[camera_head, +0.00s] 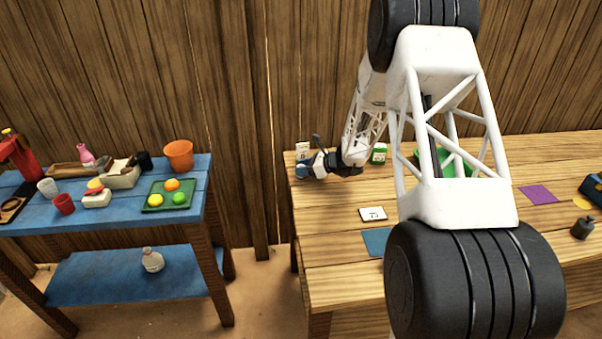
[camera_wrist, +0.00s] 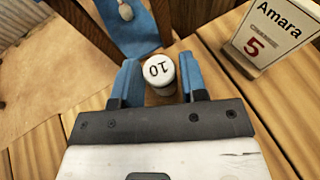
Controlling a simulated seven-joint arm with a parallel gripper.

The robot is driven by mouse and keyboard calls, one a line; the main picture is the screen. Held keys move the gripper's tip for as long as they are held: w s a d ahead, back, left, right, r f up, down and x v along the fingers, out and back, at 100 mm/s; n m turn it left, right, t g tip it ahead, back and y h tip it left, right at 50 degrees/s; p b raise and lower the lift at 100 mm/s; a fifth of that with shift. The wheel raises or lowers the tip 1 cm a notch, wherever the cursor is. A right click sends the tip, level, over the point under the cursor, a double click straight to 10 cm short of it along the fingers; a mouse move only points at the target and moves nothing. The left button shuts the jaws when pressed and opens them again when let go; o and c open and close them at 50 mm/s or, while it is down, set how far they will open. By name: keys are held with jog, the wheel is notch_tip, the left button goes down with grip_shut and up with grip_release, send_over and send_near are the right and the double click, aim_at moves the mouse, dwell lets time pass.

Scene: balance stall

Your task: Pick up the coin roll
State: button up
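The coin roll (camera_wrist: 158,73), a short white cylinder with "10" on its top, stands near the left end of the wooden table. In the wrist view it sits between the two blue fingers of my gripper (camera_wrist: 157,61). The fingers are apart on either side of it, and I see no clear grip on it. In the head view my gripper (camera_head: 303,167) is low over the table's left end, and I cannot make out the coin roll there.
The wooden table (camera_head: 335,260) also holds a white card (camera_head: 373,214), a green-labelled item (camera_head: 379,154) and a green container (camera_head: 455,165). A blue table (camera_head: 120,220) with several items stands apart on the left.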

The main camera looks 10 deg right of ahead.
grip_shut()
jog(key=shift+r, duration=0.1)
jog(key=shift+r, duration=1.05)
jog(key=shift+s+r, duration=0.45)
jog(key=shift+r, duration=0.25)
jog(key=s, duration=0.5)
jog(key=s+r, duration=0.1)
jog(key=s, duration=0.9)
jog(key=shift+d+r, duration=0.15)
jog(key=shift+d, duration=0.25)
